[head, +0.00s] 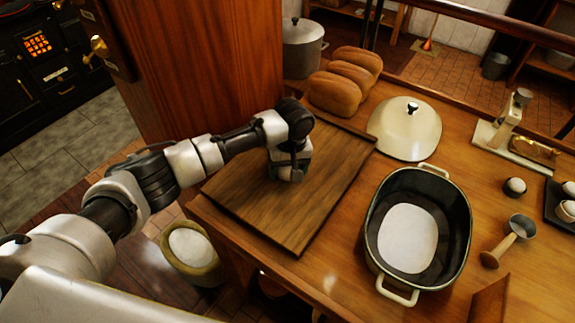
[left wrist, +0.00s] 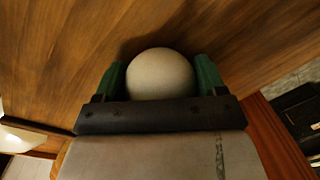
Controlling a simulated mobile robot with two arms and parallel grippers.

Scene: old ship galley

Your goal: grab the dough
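In the left wrist view a pale, round ball of dough (left wrist: 161,75) sits between the two green fingers of my left gripper (left wrist: 161,80). The fingers are spread wide, one on each side of the dough, with little or no gap; I cannot tell whether they press on it. In the head view my left gripper (head: 288,174) points down low over the wooden board (head: 285,215), near its upper middle. The dough is hidden there behind the gripper. My right gripper is not in view.
A deep oval pot (head: 455,205) with a white oval sheet-like shape inside stands right of the board. Its lid (head: 405,130) lies behind. Bread loaves (head: 335,92), a metal pot (head: 302,48), a scale (head: 505,130) and a scoop (head: 510,237) surround. A wooden pillar (head: 205,70) rises behind my arm.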

